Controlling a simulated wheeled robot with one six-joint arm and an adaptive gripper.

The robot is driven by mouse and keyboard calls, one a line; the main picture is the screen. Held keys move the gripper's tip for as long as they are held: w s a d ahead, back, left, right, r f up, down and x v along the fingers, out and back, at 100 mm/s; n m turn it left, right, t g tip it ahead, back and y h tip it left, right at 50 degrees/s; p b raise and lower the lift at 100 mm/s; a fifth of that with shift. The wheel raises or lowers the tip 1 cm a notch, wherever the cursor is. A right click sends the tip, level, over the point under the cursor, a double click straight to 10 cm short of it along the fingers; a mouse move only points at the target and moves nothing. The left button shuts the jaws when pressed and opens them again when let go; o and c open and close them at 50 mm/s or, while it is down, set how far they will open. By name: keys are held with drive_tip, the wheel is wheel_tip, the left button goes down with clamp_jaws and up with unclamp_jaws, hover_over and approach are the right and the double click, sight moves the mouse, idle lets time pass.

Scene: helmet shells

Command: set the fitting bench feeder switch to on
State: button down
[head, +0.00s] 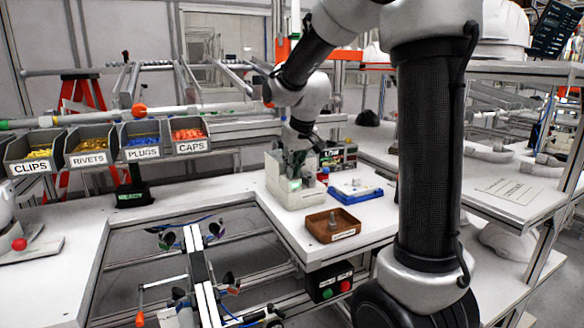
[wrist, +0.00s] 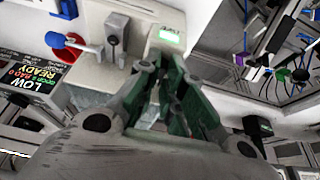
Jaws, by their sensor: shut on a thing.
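The white feeder box (head: 290,194) stands on the bench, with a small lit green display on its front. In the wrist view the feeder box (wrist: 147,14) shows at the top, with the lit green display (wrist: 170,36). A grey lever-like post (wrist: 115,34) stands on it, to the left of my fingers. I cannot tell whether this is the switch or how it is set. My gripper (head: 296,165) points down at the feeder box. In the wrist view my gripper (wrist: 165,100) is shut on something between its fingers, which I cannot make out.
A LOW/READY sign box (head: 336,157) stands behind the feeder. A blue tray (head: 355,194) and a brown tray (head: 333,238) are to its right and front. Bins of clips, rivets, plugs and caps (head: 110,160) line the left. A green-red button box (head: 329,288) hangs under the bench edge.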

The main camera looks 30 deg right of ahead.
drive_tip(key=c, duration=1.8)
unclamp_jaws()
drive_tip(key=v, duration=1.2)
